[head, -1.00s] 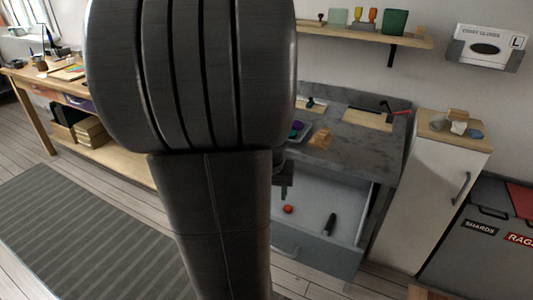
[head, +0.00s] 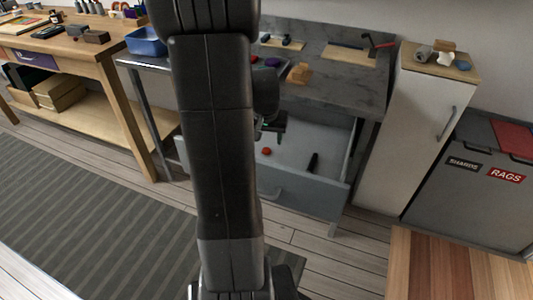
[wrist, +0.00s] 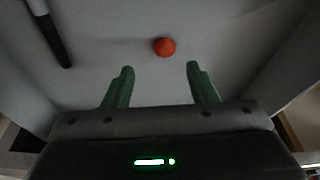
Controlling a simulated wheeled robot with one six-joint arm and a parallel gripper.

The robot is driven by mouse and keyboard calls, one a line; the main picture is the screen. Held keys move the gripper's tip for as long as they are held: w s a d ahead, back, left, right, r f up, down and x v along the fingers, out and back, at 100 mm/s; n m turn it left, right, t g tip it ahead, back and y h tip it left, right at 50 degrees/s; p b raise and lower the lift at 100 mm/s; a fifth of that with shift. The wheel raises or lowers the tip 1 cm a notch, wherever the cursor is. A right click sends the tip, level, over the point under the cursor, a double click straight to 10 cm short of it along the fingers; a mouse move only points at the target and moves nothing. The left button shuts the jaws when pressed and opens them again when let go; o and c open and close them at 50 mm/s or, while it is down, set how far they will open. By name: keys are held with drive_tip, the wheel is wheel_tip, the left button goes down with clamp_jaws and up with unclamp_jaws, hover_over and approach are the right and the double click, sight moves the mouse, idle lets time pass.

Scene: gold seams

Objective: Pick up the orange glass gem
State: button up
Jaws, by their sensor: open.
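The orange glass gem (wrist: 165,47) is a small round orange-red piece lying on the pale floor of an open drawer. It also shows in the head view (head: 267,151). My gripper (wrist: 158,70) is open, with two green fingers spread apart and nothing between them. In the wrist view the gem lies just beyond the fingertips, roughly centred between them and not touched. In the head view my gripper (head: 272,128) hangs over the drawer, partly hidden behind my arm.
A black cylindrical tool (wrist: 50,33) lies in the drawer (head: 315,199) beside the gem. The drawer's walls rise around both. The grey workbench top (head: 340,95) above holds a wooden block (head: 299,73) and a tray. A white cabinet (head: 410,130) stands to the right.

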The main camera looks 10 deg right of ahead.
sight(266, 149)
drive_tip(key=x, duration=0.1)
drive_tip(key=b+x, duration=0.1)
drive_tip(key=x, duration=0.1)
drive_tip(key=a+x, duration=0.1)
drive_tip(key=x, duration=0.1)
drive_tip(key=shift+d+f+b, duration=0.1)
drive_tip(key=shift+f+b, duration=0.2)
drive_tip(key=shift+b, duration=0.05)
drive_tip(key=c, duration=1)
